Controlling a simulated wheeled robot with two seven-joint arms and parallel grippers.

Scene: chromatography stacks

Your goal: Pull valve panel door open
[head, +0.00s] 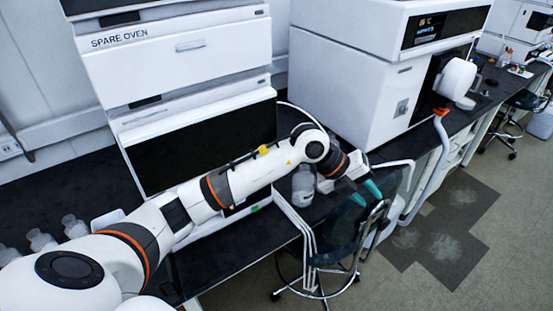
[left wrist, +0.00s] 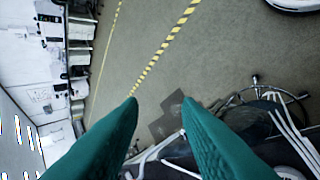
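A white stacked instrument labelled SPARE OVEN (head: 180,50) stands on the dark bench in the head view. Its lower part has a wide black front panel (head: 200,145), which looks closed; no panel in view is clearly marked as the valve panel door. My left arm crosses in front of this stack and hides part of its lower front. My left gripper (head: 367,194) is to the right of the stack, out past the bench edge near a chair. Its teal fingers are apart with nothing between them, as the left wrist view (left wrist: 160,102) also shows. My right gripper is not in view.
A chair (head: 345,235) stands in front of the bench, close under my left gripper. A clear bottle (head: 303,186) stands behind my forearm. Several bottles (head: 42,240) stand at left. A large white instrument (head: 350,85) is at right. The floor (head: 480,270) is open at lower right.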

